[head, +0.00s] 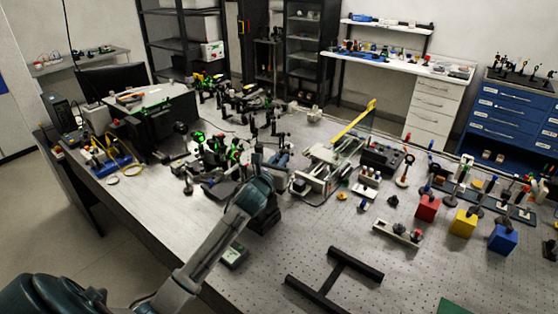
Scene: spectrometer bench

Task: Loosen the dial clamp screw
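A dark instrument with green-lit parts (222,150) stands on the perforated bench (185,240), left of the middle of the head view. I cannot make out the dial clamp screw; it is too small or hidden. My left arm comes in from the lower left and reaches over the bench. My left gripper (262,163) is at its far end, just right of the green-lit instrument. The fingers blend into dark parts behind them, so I cannot see whether they are open or touching anything. My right gripper is not in view.
A stage with a yellow bar (353,123) stands right of my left gripper. Red (427,208), yellow (463,222) and blue (503,238) blocks stand farther right. A black H-shaped frame (330,282) lies at the front. Bare bench lies around the frame.

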